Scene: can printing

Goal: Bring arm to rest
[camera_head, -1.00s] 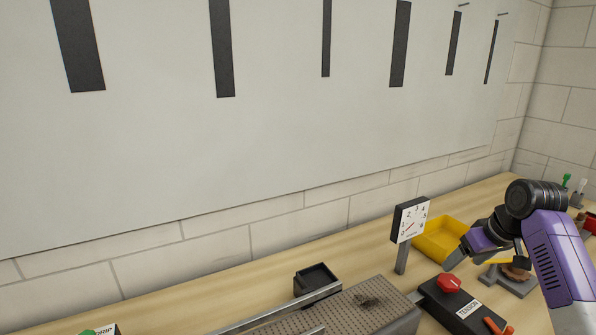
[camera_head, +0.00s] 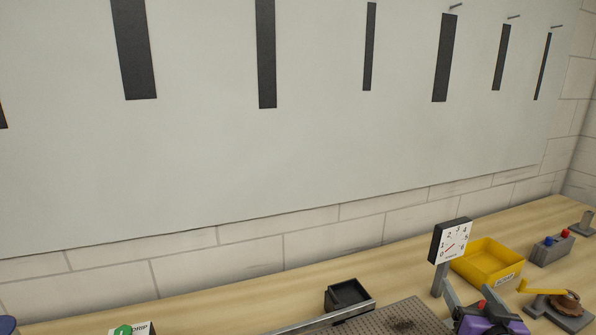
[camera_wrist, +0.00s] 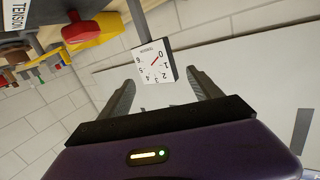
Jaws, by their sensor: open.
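My gripper (camera_head: 470,292) shows at the bottom right edge of the head view as purple and grey parts, in front of the dial gauge stand. In the wrist view my gripper (camera_wrist: 160,76) has its two dark fingers spread apart with nothing held between them. The white-faced dial gauge (camera_head: 455,240) stands upright on the bench; in the wrist view the gauge (camera_wrist: 154,65) appears beyond the gap between the fingers. Most of my arm is outside the head view.
A yellow bin (camera_head: 490,262) stands right of the gauge. A crank device (camera_head: 558,303) and a small box with red and blue buttons (camera_head: 551,248) lie further right. A black tray (camera_head: 347,296) and perforated plate (camera_head: 400,318) are at front. The wooden bench (camera_head: 230,305) has clear room behind.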

